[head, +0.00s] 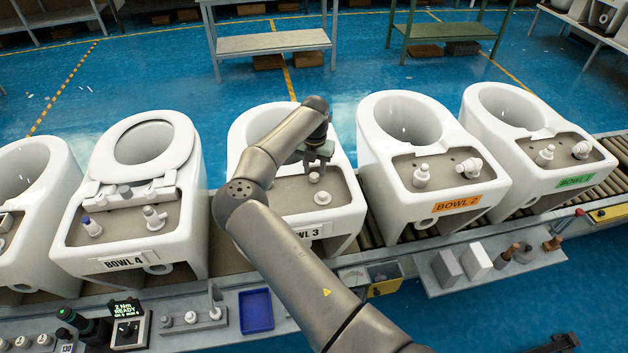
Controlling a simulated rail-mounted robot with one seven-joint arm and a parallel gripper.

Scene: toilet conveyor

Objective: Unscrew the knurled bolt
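My gripper (316,162) points down over the tan deck of the bowl marked BOWL 3 (236,135). A small white knob-like fitting (314,177) stands on that deck directly below the fingertips. I cannot tell whether the fingers touch it, or how far apart they are. A second white round fitting (322,198) sits on the same deck, nearer the front edge. Knurling is too small to make out on either one, so I cannot tell which is the knurled bolt. My arm hides the left part of the deck and some of the BOWL 3 label.
BOWL 4 (75,215), with a seat, stands to the left; BOWL 2 (372,135) and another bowl (480,110) stand to the right. The front bench holds an empty blue tray (256,311), a display reading READY (126,308) and several small fittings.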

